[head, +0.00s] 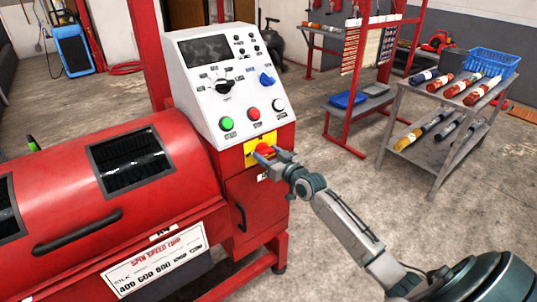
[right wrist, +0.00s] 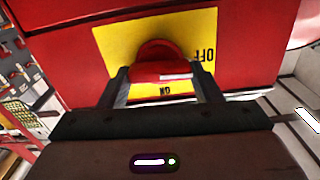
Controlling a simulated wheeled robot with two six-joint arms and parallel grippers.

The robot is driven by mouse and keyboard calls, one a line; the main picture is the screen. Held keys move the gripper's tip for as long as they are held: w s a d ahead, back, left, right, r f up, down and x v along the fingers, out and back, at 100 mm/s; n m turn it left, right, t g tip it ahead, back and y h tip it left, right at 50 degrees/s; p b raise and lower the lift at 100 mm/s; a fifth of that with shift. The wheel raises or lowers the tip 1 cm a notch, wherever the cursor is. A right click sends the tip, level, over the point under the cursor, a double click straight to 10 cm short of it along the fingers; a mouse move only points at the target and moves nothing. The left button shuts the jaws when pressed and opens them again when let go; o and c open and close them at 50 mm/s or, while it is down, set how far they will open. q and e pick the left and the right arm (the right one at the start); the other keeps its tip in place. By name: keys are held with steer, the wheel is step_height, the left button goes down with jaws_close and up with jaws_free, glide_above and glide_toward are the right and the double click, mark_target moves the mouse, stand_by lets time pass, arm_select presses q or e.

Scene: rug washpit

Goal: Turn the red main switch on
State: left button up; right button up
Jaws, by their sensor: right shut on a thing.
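The red main switch (head: 264,149) is a knob on a yellow plate (head: 250,158) on the front of the red machine cabinet, below the sloped control panel. My right gripper (head: 269,155) is at the knob and partly covers it in the head view. In the right wrist view the red knob (right wrist: 158,62) sits between my two finger tips, and the gripper is shut on it. The yellow plate (right wrist: 115,42) shows upside-down OFF and ON lettering. My left gripper is not in view.
The control panel (head: 205,100) has a green button, a red button, a black dial and a blue knob just above the switch. The red drum (head: 60,190) lies to the left.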

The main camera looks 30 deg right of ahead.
steer(key=m+p, duration=0.1)
steer(key=m, duration=0.4)
steer(key=shift+d+p, duration=0.1)
steer(key=shift+p, duration=0.25)
steer(key=m, duration=0.2)
steer(key=shift+m+p, duration=0.35)
steer(key=shift+m, duration=0.05)
steer(key=m+p, duration=0.1)
steer(key=m, duration=0.3)
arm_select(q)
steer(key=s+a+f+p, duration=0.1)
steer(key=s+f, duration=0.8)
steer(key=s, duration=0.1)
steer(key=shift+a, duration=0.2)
arm_select(e)
steer(key=shift+d+f+m, duration=0.1)
steer(key=shift+m, duration=1.25)
steer(key=shift+f+m, duration=0.1)
steer(key=shift+m, duration=1.25)
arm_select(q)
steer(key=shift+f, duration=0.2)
arm_select(e)
steer(key=o, duration=1)
